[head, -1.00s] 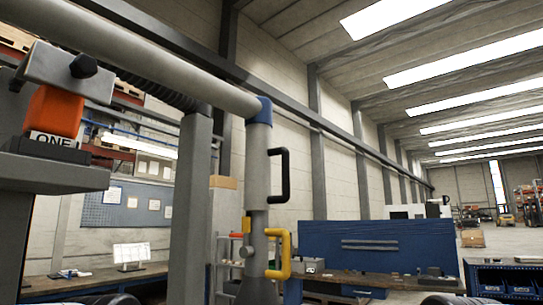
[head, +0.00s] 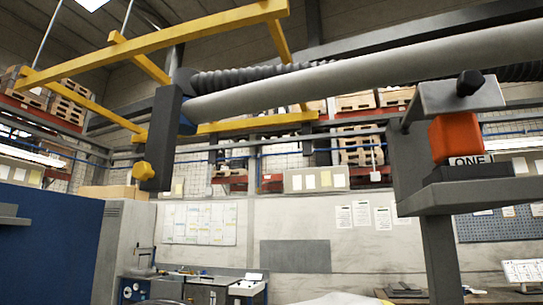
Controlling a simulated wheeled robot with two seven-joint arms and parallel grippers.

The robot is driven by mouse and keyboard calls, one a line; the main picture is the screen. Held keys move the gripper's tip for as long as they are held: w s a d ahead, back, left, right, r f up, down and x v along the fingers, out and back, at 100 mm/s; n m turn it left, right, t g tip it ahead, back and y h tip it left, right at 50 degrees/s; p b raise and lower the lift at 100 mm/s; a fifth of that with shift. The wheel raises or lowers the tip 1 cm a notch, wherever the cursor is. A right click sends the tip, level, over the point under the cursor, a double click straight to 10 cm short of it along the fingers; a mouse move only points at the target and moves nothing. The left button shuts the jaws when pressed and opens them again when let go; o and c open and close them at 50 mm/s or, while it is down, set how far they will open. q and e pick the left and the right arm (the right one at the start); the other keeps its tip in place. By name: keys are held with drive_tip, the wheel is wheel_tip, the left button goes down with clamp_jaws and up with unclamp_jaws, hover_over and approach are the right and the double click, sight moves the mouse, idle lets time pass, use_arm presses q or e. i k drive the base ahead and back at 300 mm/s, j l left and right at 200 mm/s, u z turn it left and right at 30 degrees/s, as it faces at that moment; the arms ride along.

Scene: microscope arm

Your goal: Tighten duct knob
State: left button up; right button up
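A grey duct (head: 350,75) runs across the upper part of the head view. Its left end meets a dark upright block (head: 166,130), which has a yellow knob (head: 142,171) on its lower left side. A black knob (head: 470,83) sits on a grey bracket (head: 440,100) at the right, above an orange block (head: 456,136). I cannot tell from the picture which of the two is the duct knob. Neither of my grippers is in view.
A yellow overhead frame (head: 200,35) crosses the upper left. A blue panel (head: 45,250) stands at lower left, and a workbench with equipment (head: 205,285) is at the bottom.

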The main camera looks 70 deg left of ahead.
sight(141, 171)
drive_tip(key=u, duration=3.6)
